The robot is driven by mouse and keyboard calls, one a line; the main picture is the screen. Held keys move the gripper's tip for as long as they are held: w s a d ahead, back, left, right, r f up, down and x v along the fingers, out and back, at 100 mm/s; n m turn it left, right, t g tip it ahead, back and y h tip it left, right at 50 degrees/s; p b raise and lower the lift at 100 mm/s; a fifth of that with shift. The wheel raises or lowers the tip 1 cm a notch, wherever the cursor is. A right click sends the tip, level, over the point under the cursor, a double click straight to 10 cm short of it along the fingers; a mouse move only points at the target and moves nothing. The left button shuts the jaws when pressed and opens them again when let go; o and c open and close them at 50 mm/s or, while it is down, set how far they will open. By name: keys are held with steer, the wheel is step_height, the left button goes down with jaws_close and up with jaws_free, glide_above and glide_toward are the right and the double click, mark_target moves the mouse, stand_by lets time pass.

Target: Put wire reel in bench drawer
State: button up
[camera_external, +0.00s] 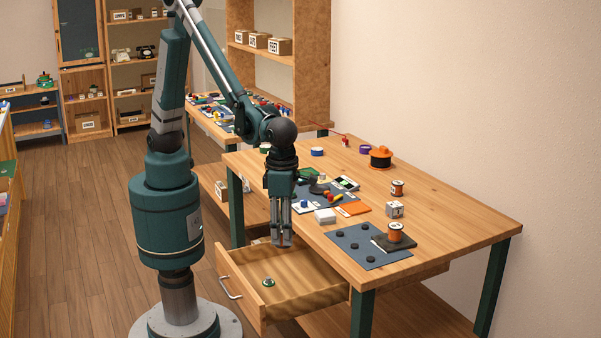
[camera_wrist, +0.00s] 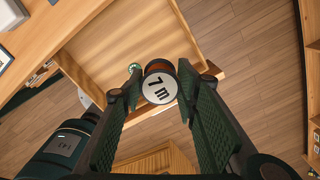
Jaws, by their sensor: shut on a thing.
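My gripper (camera_external: 282,238) points down over the open bench drawer (camera_external: 310,292) in the external view. In the wrist view my gripper (camera_wrist: 158,95) is shut on a wire reel (camera_wrist: 159,88) with a white end marked "7 m" and some orange wire showing. In the external view the reel is mostly hidden between the fingers. The drawer (camera_wrist: 130,35) lies behind the reel in the wrist view. A small green round item (camera_external: 268,282) sits on the drawer floor. The reel is above the drawer's back-left part; its exact height is hard to tell.
Two other orange-wound spools (camera_external: 397,188) (camera_external: 395,231) stand on the bench (camera_external: 450,215). A dark mat with black discs (camera_external: 345,235) and loose parts cover its near side. The drawer's front panel and handle (camera_external: 229,288) stick out. Most of the drawer floor is bare.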

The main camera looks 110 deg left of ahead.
step_height(320, 180, down, 10)
steer(key=shift+r, duration=0.15)
stand_by(0.5)
steer(key=shift+f+b, duration=0.75)
steer(key=shift+f, duration=2.35)
steer(key=shift+f+b, duration=0.5)
steer(key=shift+f, duration=1.4)
steer(key=shift+f, duration=0.15)
steer(key=o, duration=0.7)
steer(key=shift+o, duration=1.1)
